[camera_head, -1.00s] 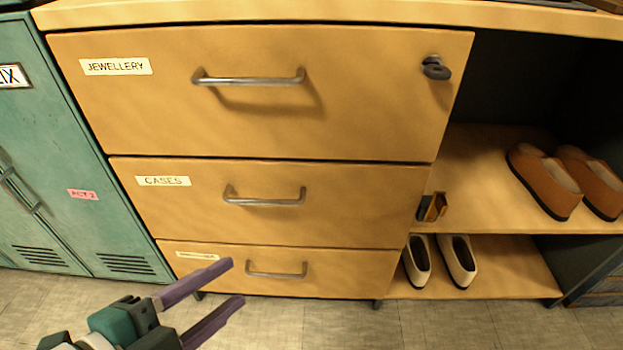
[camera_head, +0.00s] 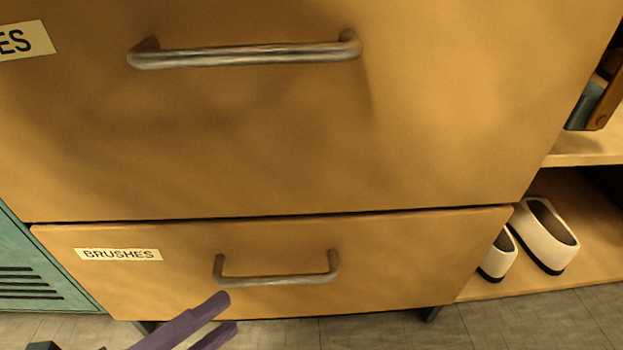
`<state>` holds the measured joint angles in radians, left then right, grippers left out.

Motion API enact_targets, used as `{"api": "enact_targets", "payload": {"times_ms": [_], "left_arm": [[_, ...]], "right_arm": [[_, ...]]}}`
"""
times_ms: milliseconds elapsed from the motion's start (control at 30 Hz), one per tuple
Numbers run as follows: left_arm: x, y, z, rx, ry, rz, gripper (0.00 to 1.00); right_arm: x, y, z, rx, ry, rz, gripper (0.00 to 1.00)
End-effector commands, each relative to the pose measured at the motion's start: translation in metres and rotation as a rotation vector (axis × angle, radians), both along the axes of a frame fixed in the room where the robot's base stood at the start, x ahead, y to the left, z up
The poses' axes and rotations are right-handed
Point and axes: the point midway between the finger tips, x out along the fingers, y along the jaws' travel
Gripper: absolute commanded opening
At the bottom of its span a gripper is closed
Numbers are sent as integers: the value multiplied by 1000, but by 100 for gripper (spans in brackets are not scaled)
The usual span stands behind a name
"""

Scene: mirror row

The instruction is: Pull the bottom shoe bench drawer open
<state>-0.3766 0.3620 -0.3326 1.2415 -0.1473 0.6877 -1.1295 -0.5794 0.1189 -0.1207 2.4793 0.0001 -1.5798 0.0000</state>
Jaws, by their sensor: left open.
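The bottom drawer (camera_head: 400,260) of the wooden shoe bench is shut, with a label reading BRUSHES (camera_head: 118,254) at its upper left. Its metal bar handle (camera_head: 277,281) runs across the middle of the front. My left gripper (camera_head: 226,317) comes in from the lower left with its two purple fingers apart and empty. Its fingertips show just below the left end of the handle; I cannot tell how far in front of it they are. My right gripper is not in view.
The drawer above (camera_head: 300,140) is shut, with its own metal handle (camera_head: 245,55). A teal locker (camera_head: 35,285) stands at the left. White shoes (camera_head: 548,238) sit on the low shelf (camera_head: 590,277) at the right. Tiled floor (camera_head: 380,333) shows below the bench.

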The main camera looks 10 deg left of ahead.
Motion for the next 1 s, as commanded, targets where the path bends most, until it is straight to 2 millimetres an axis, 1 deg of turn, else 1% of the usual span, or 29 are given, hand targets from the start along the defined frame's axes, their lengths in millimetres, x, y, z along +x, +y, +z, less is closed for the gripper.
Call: {"api": "enact_targets", "payload": {"times_ms": [300,400,500,633,867,900,1000], "left_arm": [[50,-28,-10,-4,-5,0,44],[64,-36,-12,-3,-4,1,44],[74,-42,-13,-3,-3,1,44],[80,-45,-13,-2,0,1,44],[81,-46,-11,-3,1,2,44],[81,-46,-11,-3,1,2,43],[81,-46,-11,-3,1,2,32]], "right_arm": [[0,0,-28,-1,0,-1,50],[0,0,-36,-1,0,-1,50],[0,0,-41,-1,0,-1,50],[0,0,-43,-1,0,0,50],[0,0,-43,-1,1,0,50],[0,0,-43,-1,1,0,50],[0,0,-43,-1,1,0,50]]}}
